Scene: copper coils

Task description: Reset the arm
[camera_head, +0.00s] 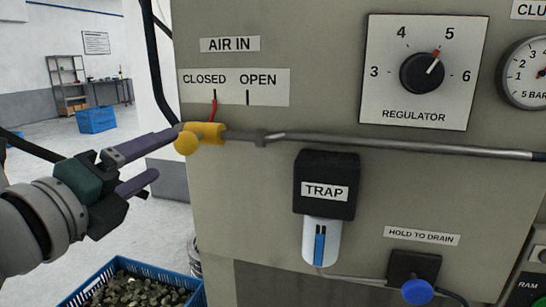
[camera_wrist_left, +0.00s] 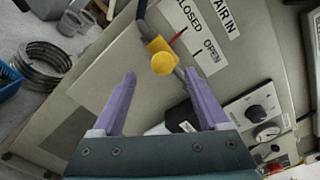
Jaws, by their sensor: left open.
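My left gripper (camera_head: 158,160) comes in from the left with its two purple fingers apart and nothing between them. Its fingertips are near the yellow air valve (camera_head: 200,137) on the grey panel; whether the upper finger touches it I cannot tell. In the left wrist view the valve (camera_wrist_left: 162,58) lies ahead, beyond the open fingers (camera_wrist_left: 160,88). The valve's red pointer (camera_head: 214,106) stands under the CLOSED end of the AIR IN label. My right gripper is in neither view.
A pipe (camera_head: 380,144) runs right from the valve. Below it hang the black trap (camera_head: 325,170) and a blue drain knob (camera_head: 417,291). The regulator dial (camera_head: 422,73) is upper right. A blue crate (camera_head: 180,270) of metal pieces stands below. Open floor lies left.

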